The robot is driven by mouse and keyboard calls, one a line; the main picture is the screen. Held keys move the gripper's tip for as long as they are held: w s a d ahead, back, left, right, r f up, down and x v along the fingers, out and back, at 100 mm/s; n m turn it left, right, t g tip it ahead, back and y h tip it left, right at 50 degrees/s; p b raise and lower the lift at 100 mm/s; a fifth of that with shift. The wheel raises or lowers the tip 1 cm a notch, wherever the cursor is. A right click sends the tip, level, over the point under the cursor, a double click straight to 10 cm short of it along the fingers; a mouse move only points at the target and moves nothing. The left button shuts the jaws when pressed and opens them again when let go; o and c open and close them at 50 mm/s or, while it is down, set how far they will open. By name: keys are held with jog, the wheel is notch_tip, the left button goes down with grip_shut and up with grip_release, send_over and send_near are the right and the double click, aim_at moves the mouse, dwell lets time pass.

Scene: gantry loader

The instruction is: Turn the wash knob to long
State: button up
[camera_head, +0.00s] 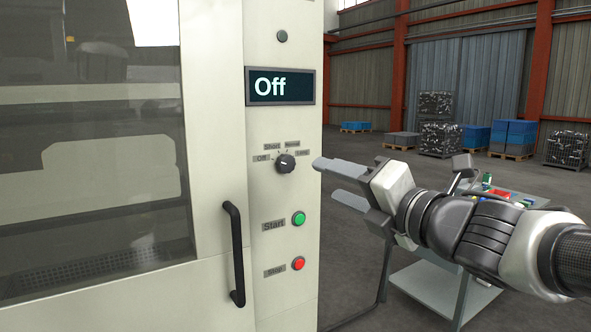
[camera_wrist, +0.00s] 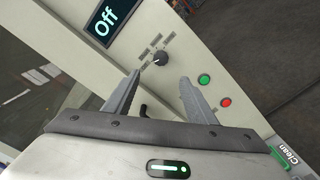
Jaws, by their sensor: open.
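The wash knob (camera_head: 285,164) is a small black dial on the cream panel, with labels Off, Short, Normal and Long around it. Its pointer mark seems turned to the Off side, and the display (camera_head: 280,86) above it reads "Off". My gripper (camera_head: 332,181) is open and empty, to the right of the knob and apart from it. In the wrist view the knob (camera_wrist: 160,59) lies beyond and between the two open fingers (camera_wrist: 158,88); nothing touches it.
Below the knob are a green Start button (camera_head: 298,218) and a red Stop button (camera_head: 298,263). A black door handle (camera_head: 235,254) stands out at the lower left of the panel. A small table (camera_head: 437,283) with items stands behind my arm.

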aim_at(288, 165)
jog(key=x, duration=1.4)
jog(key=shift+w+a, duration=0.1)
jog(key=shift+w, duration=0.2)
jog(key=c, duration=1)
jog(key=shift+c, duration=0.2)
